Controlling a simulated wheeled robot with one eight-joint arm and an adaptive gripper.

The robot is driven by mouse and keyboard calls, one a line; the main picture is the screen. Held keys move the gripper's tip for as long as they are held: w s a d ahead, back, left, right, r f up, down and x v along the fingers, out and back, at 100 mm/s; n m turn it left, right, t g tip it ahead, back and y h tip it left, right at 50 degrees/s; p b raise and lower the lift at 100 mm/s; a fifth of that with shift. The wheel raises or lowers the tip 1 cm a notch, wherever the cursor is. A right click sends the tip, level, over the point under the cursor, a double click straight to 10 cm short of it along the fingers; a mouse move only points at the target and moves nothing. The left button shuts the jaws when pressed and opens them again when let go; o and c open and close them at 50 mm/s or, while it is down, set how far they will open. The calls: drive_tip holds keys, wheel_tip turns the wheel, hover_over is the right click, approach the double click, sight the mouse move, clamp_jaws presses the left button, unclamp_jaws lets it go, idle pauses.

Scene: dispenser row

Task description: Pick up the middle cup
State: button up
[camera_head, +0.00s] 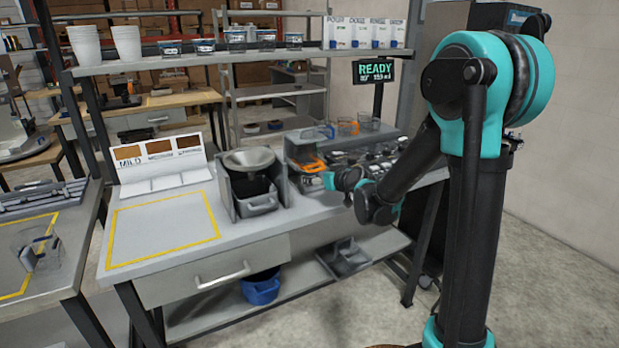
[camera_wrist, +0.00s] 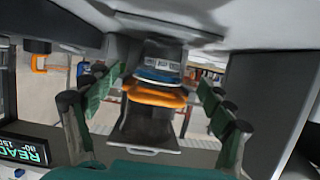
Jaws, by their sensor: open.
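My gripper (camera_head: 330,180) is low in front of the machine, below the cups, beside an orange part. In the wrist view my gripper (camera_wrist: 157,85) is open, its green fingers apart. A dark round thing with a blue band and an orange band (camera_wrist: 156,95) shows between the fingers; I cannot tell whether it is a cup. No contact is visible.
A grey hopper (camera_head: 250,160) with a drawer stands left of the machine. A yellow-outlined area (camera_head: 160,228) on the bench is clear. The READY sign (camera_head: 374,71) stands behind the machine. White cups (camera_head: 85,42) and small tubs sit on the upper shelf.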

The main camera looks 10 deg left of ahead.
sight(309, 175)
drive_tip(key=shift+r+x, duration=0.2)
drive_tip(key=shift+x, duration=2.6)
drive_tip(key=shift+a, duration=0.1)
drive_tip(key=c, duration=1.1)
drive_tip(key=shift+r, duration=0.1)
